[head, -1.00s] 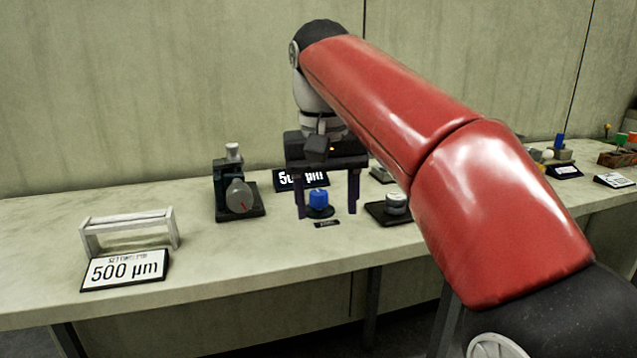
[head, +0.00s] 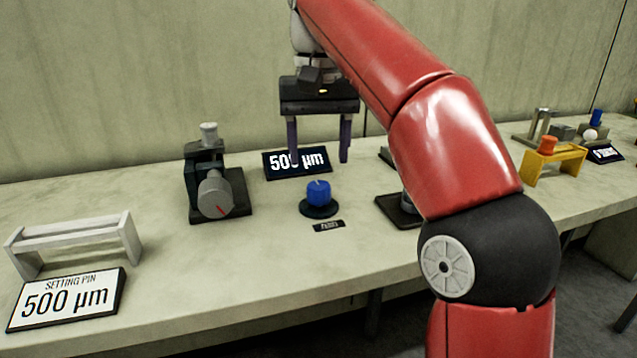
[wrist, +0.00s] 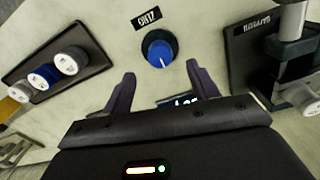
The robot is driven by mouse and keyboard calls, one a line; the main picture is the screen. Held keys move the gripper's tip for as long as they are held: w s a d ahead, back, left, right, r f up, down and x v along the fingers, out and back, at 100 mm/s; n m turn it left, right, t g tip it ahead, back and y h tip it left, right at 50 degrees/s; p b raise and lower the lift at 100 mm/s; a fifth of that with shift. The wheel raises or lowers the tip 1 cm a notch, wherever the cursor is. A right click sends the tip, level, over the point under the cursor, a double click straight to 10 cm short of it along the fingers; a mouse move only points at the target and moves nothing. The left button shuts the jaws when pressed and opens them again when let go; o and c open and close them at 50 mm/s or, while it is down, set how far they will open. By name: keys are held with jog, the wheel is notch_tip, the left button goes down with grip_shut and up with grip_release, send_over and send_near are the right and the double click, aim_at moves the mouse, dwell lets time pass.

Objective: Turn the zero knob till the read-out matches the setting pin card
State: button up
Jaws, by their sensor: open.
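The zero knob (head: 318,192) is a blue cap on a dark round base on the bench. It also shows in the wrist view (wrist: 159,48) with a white pointer line. My gripper (head: 319,159) is open and empty, its two dark fingers apart above the knob, not touching it. In the wrist view the fingertips (wrist: 160,70) are spread, with the knob ahead of the gap. The read-out (head: 313,160) behind the knob shows "50" and "µm"; a finger covers the character between. The setting pin card (head: 68,299) at front left reads 500 µm.
A dark stand with a grey dial (head: 215,196) is left of the knob. A small label (head: 328,225) lies before it. A dark tray (head: 398,212) at right is partly hidden by my arm. A pale rack (head: 75,235) stands behind the card. The bench between is clear.

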aim_at(319, 185)
notch_tip(319, 185, down, 6)
jog(key=shift+r+b, duration=0.1)
jog(key=shift+b, duration=1)
jog(key=c, duration=1)
jog(key=shift+r+n+p, duration=0.35)
jog(key=shift+n+p, duration=0.45)
jog(key=shift+p, duration=0.25)
jog(key=shift+f+n+p, duration=0.1)
jog(key=shift+n+p, duration=0.6)
jog(key=shift+n, duration=0.3)
jog(key=shift+f+n, duration=0.2)
jog(key=shift+n, duration=0.3)
